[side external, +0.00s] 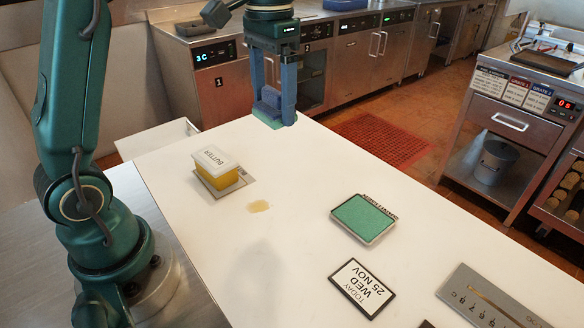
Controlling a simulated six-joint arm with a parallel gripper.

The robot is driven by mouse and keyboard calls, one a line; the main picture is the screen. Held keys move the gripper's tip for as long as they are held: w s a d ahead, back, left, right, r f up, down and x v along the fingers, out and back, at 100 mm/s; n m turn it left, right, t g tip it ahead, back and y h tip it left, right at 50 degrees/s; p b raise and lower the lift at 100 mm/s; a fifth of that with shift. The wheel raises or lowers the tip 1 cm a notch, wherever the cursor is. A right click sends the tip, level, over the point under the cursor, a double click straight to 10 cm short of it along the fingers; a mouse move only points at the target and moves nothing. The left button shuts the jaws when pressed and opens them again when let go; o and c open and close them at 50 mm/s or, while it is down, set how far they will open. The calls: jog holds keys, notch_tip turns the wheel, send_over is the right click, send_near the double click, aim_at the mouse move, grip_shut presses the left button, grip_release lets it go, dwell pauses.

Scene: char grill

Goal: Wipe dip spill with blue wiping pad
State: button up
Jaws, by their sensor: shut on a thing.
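My gripper (275,105) is shut on a blue wiping pad (268,101) with a green underside. It holds the pad near the far edge of the white table; I cannot tell whether the pad is just above the surface or touching it. The dip spill (258,206) is a small tan puddle on the table, nearer the camera than the gripper and well apart from it. The gripper fingers cover part of the pad.
A yellow butter tub (219,181) with a white lid stands left of the spill. A green-topped tray (363,217) lies to the right, with a date sign (362,287) and a grey metal plate (484,303) nearer the front. The white tabletop (310,175) is clear between them.

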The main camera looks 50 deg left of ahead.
notch_tip(320, 180, down, 6)
jog(key=s, duration=0.1)
send_near(251, 212)
jog(key=shift+s+f, duration=0.1)
jog(key=shift+f, duration=2.8)
jog(key=shift+w+f, duration=0.45)
jog(key=shift+w, duration=1.7)
jog(key=shift+c, duration=0.7)
jog(key=shift+s+r, duration=0.15)
jog(key=shift+s, duration=1.9)
notch_tip(251, 212, up, 8)
jog(key=shift+s, duration=0.1)
